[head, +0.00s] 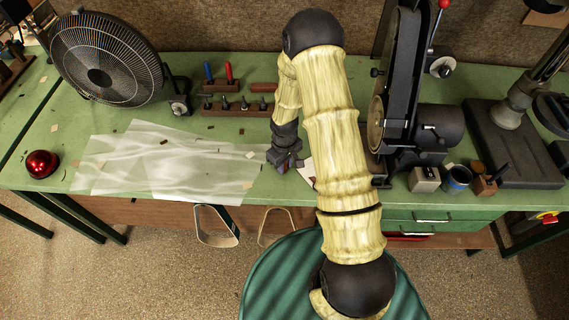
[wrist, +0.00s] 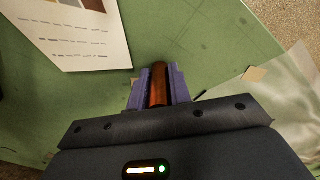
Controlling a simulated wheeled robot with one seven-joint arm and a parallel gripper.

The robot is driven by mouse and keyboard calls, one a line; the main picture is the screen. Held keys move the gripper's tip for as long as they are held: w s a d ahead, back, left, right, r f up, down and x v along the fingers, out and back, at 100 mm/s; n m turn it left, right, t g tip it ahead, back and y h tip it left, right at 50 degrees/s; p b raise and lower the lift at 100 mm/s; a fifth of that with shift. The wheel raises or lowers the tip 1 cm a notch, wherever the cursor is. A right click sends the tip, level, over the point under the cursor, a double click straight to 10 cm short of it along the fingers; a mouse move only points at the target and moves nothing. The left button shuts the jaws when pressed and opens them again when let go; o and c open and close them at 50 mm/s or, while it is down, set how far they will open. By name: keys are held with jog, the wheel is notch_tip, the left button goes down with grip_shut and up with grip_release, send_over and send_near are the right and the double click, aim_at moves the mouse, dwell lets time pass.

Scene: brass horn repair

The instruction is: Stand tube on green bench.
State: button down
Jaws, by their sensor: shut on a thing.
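My gripper (head: 286,160) is low over the front part of the green bench (head: 225,135), right of the translucent sheet. In the wrist view my gripper (wrist: 158,76) has its two purple fingers shut on a copper-brown tube (wrist: 158,88). The tube lies between the fingers, and its upper end shows near their tips. The tube cannot be made out in the head view. I cannot tell whether it touches the green bench, which also shows in the wrist view (wrist: 190,35).
A translucent sheet (head: 175,170) covers the bench to the left, with a red dome (head: 41,164) beyond it. A fan (head: 105,60) and tool racks (head: 235,107) stand behind. A belt sander (head: 438,125) stands right. A printed card (wrist: 80,35) lies near my gripper.

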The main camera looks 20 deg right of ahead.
jog(key=shift+f, duration=0.2)
jog(key=c, duration=1.3)
grip_release()
jog(key=shift+r, duration=0.1)
notch_tip(320, 180, up, 12)
jog(key=shift+r+b, duration=0.15)
jog(key=shift+b, duration=1.1)
jog(key=s+r+m+t, duration=0.1)
jog(key=s+r, duration=0.2)
jog(key=s, duration=0.1)
jog(key=s+r+m, duration=0.2)
jog(key=s+r, duration=0.2)
jog(key=s, duration=0.1)
jog(key=s+r+m+t, duration=0.1)
jog(key=s+r+m, duration=0.1)
jog(key=s+r, duration=0.2)
jog(key=shift+s+t, duration=0.3)
jog(key=shift+s, duration=0.3)
